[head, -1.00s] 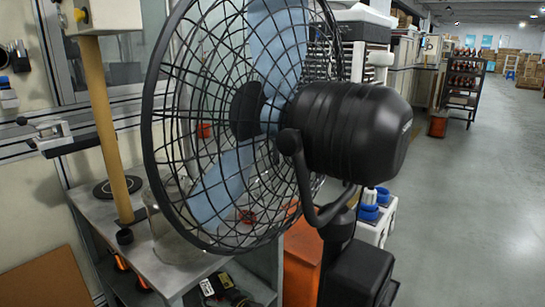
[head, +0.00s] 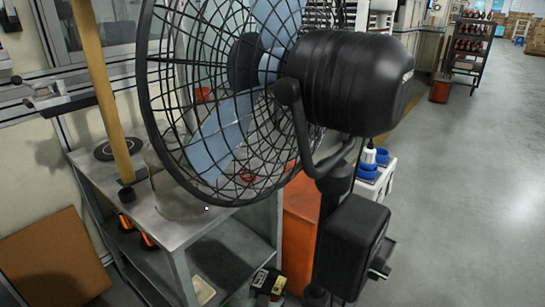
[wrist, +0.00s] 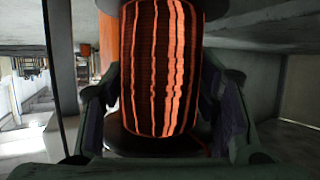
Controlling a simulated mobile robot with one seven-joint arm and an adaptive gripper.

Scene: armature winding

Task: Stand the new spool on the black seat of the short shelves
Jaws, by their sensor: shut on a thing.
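The new spool (wrist: 160,65) fills the middle of the wrist view, upright, wound with copper-orange wire between dark flanges. My gripper (wrist: 163,110) is shut on it, one finger on each side. Its lower flange is partly in shadow, and I cannot tell whether it touches a surface. In the head view the short shelves (head: 188,232) stand at the left with a grey top. A round black seat (head: 112,149) lies on that top near the wall, and it appears empty. My gripper does not show in the head view.
A large black fan (head: 350,82) stands in front of the shelves and hides part of their top. An orange cabinet (head: 300,235) stands behind the fan. The floor at the right is clear.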

